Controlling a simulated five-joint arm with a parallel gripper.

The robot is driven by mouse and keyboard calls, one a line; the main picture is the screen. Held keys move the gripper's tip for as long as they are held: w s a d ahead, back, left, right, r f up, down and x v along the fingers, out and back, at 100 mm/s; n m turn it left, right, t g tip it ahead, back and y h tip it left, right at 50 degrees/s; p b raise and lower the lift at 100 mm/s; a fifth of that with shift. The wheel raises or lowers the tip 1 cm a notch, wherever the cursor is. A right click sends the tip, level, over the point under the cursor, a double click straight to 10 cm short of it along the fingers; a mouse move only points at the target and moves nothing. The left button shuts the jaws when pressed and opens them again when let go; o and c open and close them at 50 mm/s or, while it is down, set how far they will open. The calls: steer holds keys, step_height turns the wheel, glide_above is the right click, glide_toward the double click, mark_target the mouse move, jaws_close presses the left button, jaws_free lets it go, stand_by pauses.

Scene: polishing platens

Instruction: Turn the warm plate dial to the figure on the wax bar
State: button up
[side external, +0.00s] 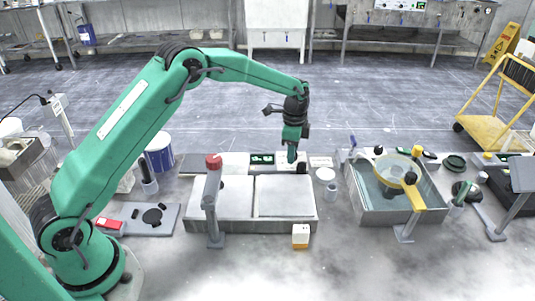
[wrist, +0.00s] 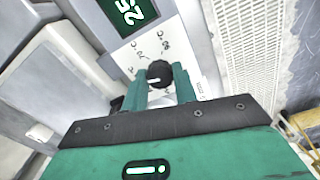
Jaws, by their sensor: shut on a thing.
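My gripper (wrist: 162,88) is shut on the black dial (wrist: 158,72) of the warm plate, with a green finger on either side. A white pointer mark on the dial points toward the left. Small temperature figures (wrist: 150,48) are printed around it, too small to read surely. A green-lit display (wrist: 128,10) reads about 25, partly cut off. In the side view my gripper (side external: 292,152) reaches down to the panel behind the warm plate (side external: 285,196). A white and orange block (side external: 300,236) stands in front; I cannot tell whether it is the wax bar, and no figure is readable.
A red-topped post (side external: 213,190) stands at the warm plate's front left. A grey basin (side external: 388,190) with a yellow arm stands to the right. A blue-and-white tub (side external: 159,152) is at left.

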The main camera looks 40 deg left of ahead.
steer(key=o, duration=1)
steer(key=shift+r, duration=0.15)
step_height(320, 180, up, 7)
steer(key=shift+f, duration=0.1)
steer(key=shift+r, duration=0.45)
steer(key=shift+r, duration=0.1)
